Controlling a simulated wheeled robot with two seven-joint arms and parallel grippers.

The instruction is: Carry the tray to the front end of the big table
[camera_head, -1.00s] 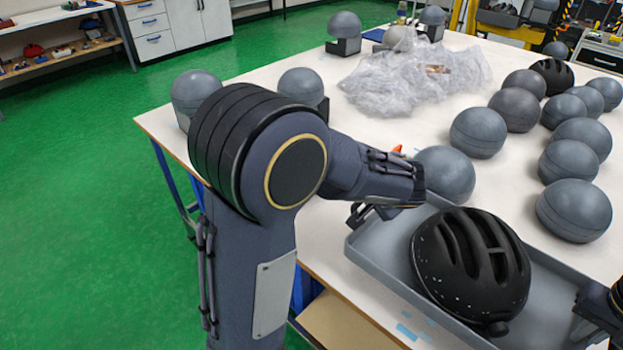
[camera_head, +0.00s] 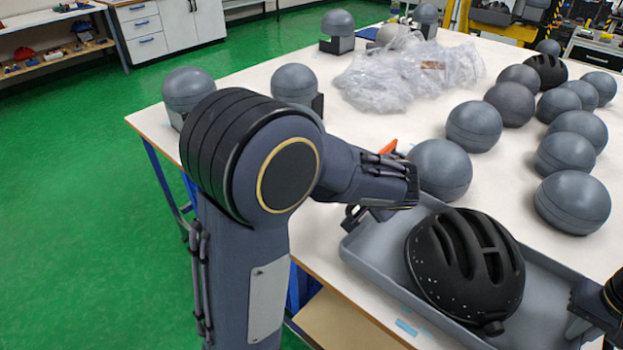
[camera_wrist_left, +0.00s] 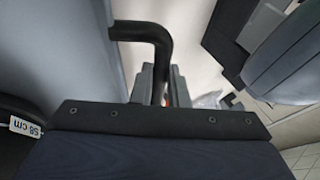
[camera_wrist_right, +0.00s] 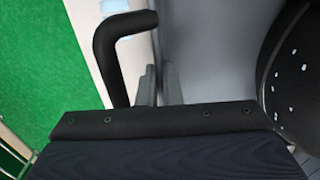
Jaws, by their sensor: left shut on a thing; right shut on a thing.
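The grey tray (camera_head: 372,262) is at the near right of the big table (camera_head: 330,215) in the head view, with a black helmet (camera_head: 462,265) lying in it. My left gripper (camera_head: 357,216) is at the tray's far left side. In the left wrist view its fingers (camera_wrist_left: 160,85) are shut on a black bar handle (camera_wrist_left: 150,32). My right gripper (camera_head: 578,328) is at the near right side, partly cut off by the frame. I cannot tell whether the tray touches the table.
Several grey dome headforms stand along the right of the table, one (camera_head: 440,169) close behind the tray. Crumpled clear plastic (camera_head: 400,78) lies further back. Green floor (camera_head: 90,220) is open on the left.

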